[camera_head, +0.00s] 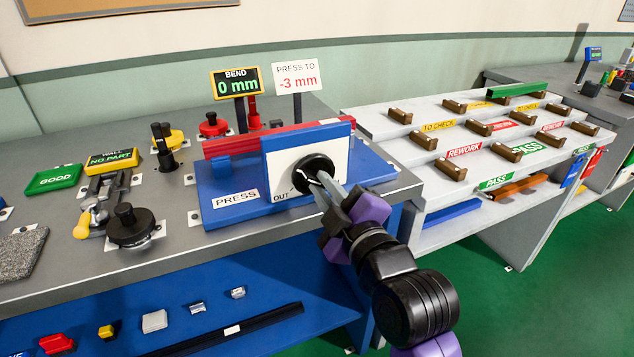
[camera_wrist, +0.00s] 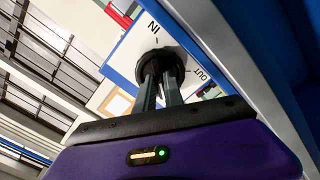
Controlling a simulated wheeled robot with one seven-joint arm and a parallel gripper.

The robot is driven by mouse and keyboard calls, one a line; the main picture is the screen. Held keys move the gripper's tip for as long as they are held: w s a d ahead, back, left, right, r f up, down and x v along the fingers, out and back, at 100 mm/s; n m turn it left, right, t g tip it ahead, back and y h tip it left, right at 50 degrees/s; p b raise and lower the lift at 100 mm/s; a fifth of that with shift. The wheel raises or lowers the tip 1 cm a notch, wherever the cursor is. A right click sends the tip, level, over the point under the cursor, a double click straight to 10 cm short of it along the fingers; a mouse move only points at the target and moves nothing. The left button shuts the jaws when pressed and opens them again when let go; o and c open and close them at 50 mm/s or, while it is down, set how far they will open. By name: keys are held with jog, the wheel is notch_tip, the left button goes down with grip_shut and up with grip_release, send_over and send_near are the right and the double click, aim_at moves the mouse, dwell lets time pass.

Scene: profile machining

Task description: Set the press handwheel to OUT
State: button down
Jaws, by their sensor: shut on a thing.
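The press (camera_head: 245,200) is a blue block on the grey bench, with a red bar across its top. Its white front plate (camera_head: 279,160) carries a black handwheel (camera_head: 313,172). The word OUT shows at the plate's lower left in the head view; IN and OUT both show in the wrist view. My gripper (camera_head: 323,184) comes from the lower right and is shut on the handwheel. The wrist view shows both fingers on the handwheel (camera_wrist: 160,66). Which label the wheel's setting points to cannot be told. The display (camera_head: 236,82) reads BEND 0 mm.
A sign (camera_head: 297,78) reads PRESS TO -3 mm. Left of the press are a black knob (camera_head: 132,224), a toggle clamp and a green GOOD sign (camera_head: 53,179). A stepped rack (camera_head: 480,135) with labelled rows stands to the right. Green floor lies clear in front.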

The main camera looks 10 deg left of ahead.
jog(key=shift+f+n+b, duration=0.1)
jog(key=shift+n+b, duration=0.95)
jog(key=shift+n, duration=0.35)
jog(key=shift+f+n+b, duration=0.1)
jog(key=shift+n+b, duration=1.7)
jog(key=shift+n, duration=0.5)
